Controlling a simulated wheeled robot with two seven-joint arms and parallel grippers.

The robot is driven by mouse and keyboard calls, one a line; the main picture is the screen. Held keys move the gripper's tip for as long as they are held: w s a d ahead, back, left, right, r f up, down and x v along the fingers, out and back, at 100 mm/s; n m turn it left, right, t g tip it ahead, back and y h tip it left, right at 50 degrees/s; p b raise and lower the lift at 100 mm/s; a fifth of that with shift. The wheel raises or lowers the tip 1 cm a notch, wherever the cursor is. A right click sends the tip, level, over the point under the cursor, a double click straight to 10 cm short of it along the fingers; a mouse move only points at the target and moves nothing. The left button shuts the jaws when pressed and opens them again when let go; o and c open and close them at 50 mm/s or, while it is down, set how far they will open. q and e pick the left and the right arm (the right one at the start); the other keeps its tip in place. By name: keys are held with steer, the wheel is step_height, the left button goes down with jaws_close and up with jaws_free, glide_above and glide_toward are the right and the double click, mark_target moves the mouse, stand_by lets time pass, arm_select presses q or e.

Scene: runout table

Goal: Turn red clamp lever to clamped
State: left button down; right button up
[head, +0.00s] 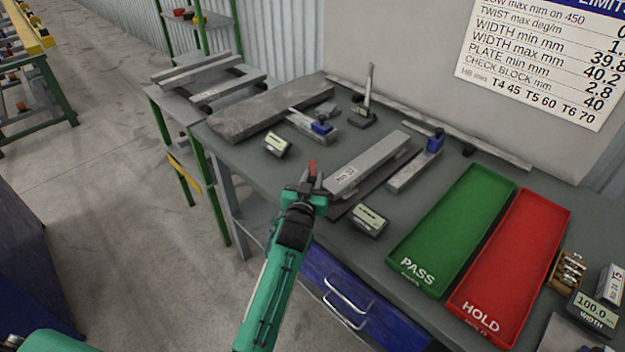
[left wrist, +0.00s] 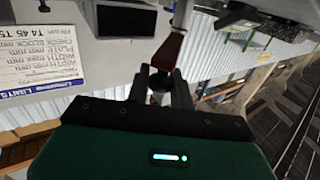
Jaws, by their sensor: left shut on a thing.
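The red clamp lever (head: 312,168) stands up at the near left end of a grey metal bar (head: 372,160) on the table. Only its upper part shows in the head view. My left gripper (head: 309,188) is at the lever, shut on it. In the left wrist view the lever (left wrist: 168,50) is a dark red tapered handle, with its end between the two dark fingers (left wrist: 161,88). The lever's pivot is not clear in either view. My right gripper is not in view.
A green PASS tray (head: 408,272) and a red HOLD tray (head: 475,312) lie to the right. Small display boxes (head: 368,220) (head: 278,145) stand near the lever. A stone-like slab (head: 270,112) and blue-ended tools (head: 322,128) lie behind. A blue drawer (head: 335,290) is below the table edge.

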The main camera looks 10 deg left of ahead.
arm_select(q)
steer(key=c, duration=1.3)
jaws_free()
steer(key=shift+o, duration=0.3)
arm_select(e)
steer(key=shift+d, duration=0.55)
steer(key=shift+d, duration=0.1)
arm_select(q)
steer(key=s+b, duration=0.3)
steer(key=s, duration=1)
steer(key=shift+s+d, duration=0.15)
steer(key=shift+s, duration=0.2)
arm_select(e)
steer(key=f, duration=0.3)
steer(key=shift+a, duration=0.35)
